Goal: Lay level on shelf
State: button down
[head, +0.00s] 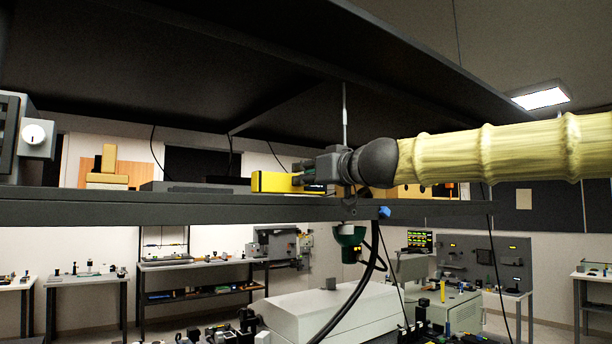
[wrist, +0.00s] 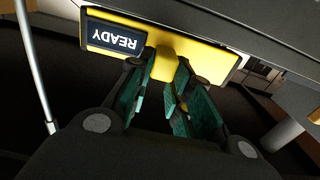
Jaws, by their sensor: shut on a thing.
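The level is a yellow bar (head: 271,182), seen in the head view at the upper edge of the long dark shelf (head: 180,212). My gripper (head: 305,177) comes in from the right and is shut on the level's near end. In the wrist view the level (wrist: 205,62) spans the top, with a dark screen reading READY upside down. My gripper's green-padded fingers (wrist: 168,75) close on its yellow middle part. Whether the level touches the shelf cannot be told. Part of it is hidden by the fingers.
A grey box with a white dial (head: 34,134) stands at the shelf's left end, beside stacked tan blocks (head: 107,170). A flat grey case (head: 193,187) lies left of the level. A dark overhead panel (head: 130,70) hangs above. A thin upright rod (head: 344,118) stands behind my wrist.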

jog(key=shift+f, duration=0.3)
jog(key=c, duration=1.2)
grip_release()
jog(key=shift+s+d, duration=0.1)
jog(key=shift+s, duration=0.05)
jog(key=v, duration=1.2)
